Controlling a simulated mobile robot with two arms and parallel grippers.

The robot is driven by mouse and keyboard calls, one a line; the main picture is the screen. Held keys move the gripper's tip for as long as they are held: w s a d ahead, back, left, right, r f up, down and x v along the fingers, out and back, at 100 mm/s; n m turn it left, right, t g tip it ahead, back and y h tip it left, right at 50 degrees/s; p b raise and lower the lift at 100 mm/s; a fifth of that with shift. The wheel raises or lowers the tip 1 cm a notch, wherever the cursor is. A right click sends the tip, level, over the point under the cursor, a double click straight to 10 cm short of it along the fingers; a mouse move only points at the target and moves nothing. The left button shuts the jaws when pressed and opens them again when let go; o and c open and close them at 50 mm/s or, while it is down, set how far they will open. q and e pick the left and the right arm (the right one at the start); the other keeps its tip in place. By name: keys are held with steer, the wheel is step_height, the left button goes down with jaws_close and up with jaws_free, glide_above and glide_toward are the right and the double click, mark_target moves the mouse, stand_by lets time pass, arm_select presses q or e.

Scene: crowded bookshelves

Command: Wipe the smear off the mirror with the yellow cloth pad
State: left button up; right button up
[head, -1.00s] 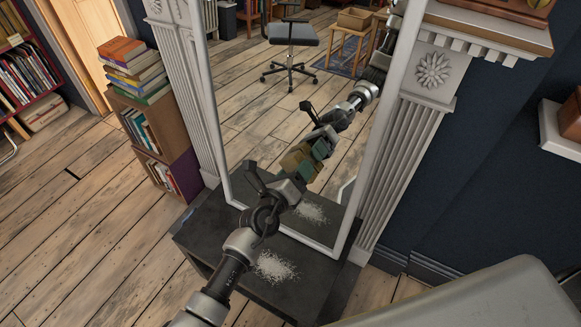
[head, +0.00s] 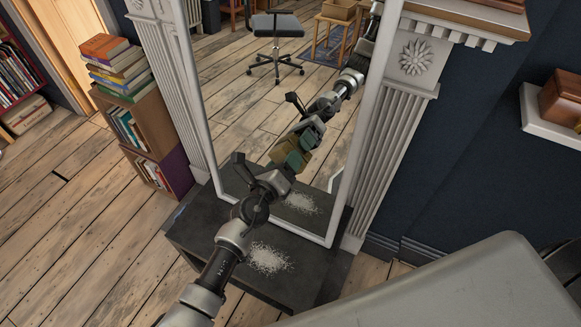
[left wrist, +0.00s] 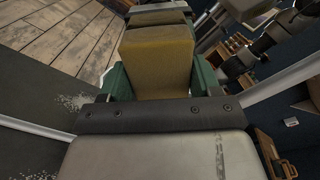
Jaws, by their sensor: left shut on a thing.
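The mirror (head: 235,110) is tall, with a white frame, and leans over a dark hearth slab. My left gripper (head: 295,160) is in front of its lower middle, with green fingertips shut on the yellow cloth pad (head: 283,149). The left wrist view shows the pad (left wrist: 157,58) as a thick yellow block between the green fingers (left wrist: 155,82), facing the glass. The gripper's reflection is close beyond it; I cannot tell whether the pad touches the glass. I cannot make out a separate smear; a white speckled patch (head: 299,203) low in the mirror looks like a reflection. My right gripper is out of view.
White speckles (head: 268,258) lie on the dark slab (head: 205,238) below the mirror. Fluted white pillars (head: 390,150) flank it. A book-filled crate stack (head: 150,125) stands at left, and a small wall shelf (head: 550,125) is at right. The wooden floor at left is clear.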

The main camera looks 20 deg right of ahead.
mark_target(228, 131)
arm_select(q)
steer(key=shift+w+a+r+b, duration=0.1)
steer(key=shift+w+a+b, duration=0.35)
steer(key=shift+w+a, duration=1.15)
steer(key=shift+w+a+b, duration=0.55)
steer(key=shift+w+a, duration=0.75)
steer(key=shift+w+a+f+b, duration=0.2)
steer(key=shift+w+a+b, duration=0.4)
steer(key=shift+w+a, duration=0.25)
steer(key=shift+w+a+r, duration=0.1)
steer(key=shift+w+a, duration=0.25)
steer(key=shift+w, duration=0.05)
steer(key=shift+w+a+b, duration=0.95)
steer(key=shift+w+a, duration=0.35)
steer(key=shift+w+a+b, duration=0.75)
steer(key=shift+w+a, duration=0.1)
steer(key=shift+a, duration=0.05)
steer(key=shift+w+a, duration=0.3)
steer(key=shift+a, duration=0.05)
